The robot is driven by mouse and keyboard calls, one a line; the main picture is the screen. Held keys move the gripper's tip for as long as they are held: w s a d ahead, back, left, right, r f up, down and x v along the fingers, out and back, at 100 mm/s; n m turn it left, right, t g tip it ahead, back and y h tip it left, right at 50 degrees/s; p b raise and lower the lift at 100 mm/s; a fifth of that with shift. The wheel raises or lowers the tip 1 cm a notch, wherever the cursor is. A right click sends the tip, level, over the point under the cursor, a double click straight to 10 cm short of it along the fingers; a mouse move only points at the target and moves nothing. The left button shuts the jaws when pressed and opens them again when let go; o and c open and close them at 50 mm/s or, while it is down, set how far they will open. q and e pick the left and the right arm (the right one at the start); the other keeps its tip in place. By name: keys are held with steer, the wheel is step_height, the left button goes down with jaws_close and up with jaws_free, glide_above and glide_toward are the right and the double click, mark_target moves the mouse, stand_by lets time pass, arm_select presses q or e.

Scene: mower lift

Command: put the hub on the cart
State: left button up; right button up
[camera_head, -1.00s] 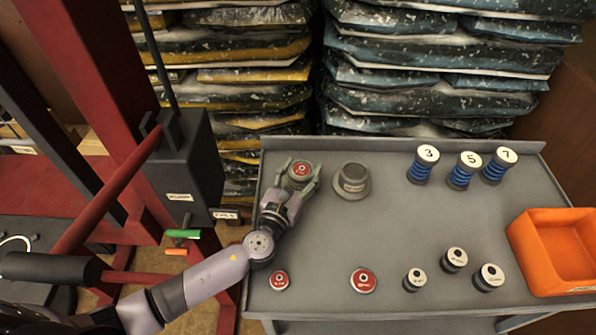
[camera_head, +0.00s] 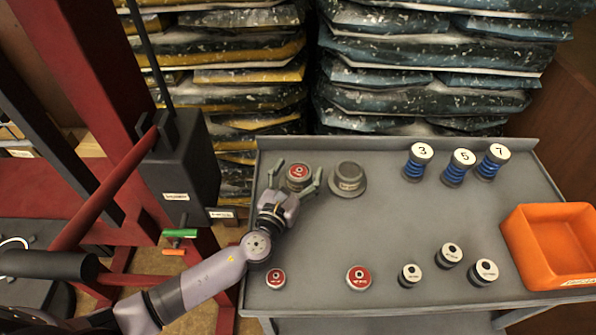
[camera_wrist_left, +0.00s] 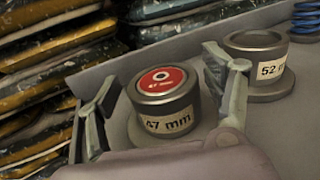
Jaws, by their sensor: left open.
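A grey metal hub (camera_head: 299,172) with a red top stands upright on the grey cart (camera_head: 400,240), near its back left corner. In the left wrist view this hub (camera_wrist_left: 163,100) has a "47 mm" label and a wide base. My left gripper (camera_head: 296,180) is open, with one finger on each side of the hub. In the wrist view a gap shows on the left of the hub; the right finger is between it and a second hub (camera_wrist_left: 262,62) labelled "52". That plain grey hub (camera_head: 347,180) stands just to the right. My right gripper is not in view.
Blue springs with numbered tops (camera_head: 457,167) stand at the back right. Two red-topped discs (camera_head: 359,279) and several black, white-topped pieces (camera_head: 449,256) are at the front. An orange bin (camera_head: 550,245) sits at the right edge. A red lift frame (camera_head: 120,130) is left.

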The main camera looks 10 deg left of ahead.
arm_select(q)
steer(key=s, duration=0.3)
steer(key=s+a+b, duration=0.1)
steer(key=s, duration=0.3)
steer(key=shift+s+a, duration=0.15)
steer(key=shift+a, duration=0.05)
steer(key=shift+r, duration=0.1)
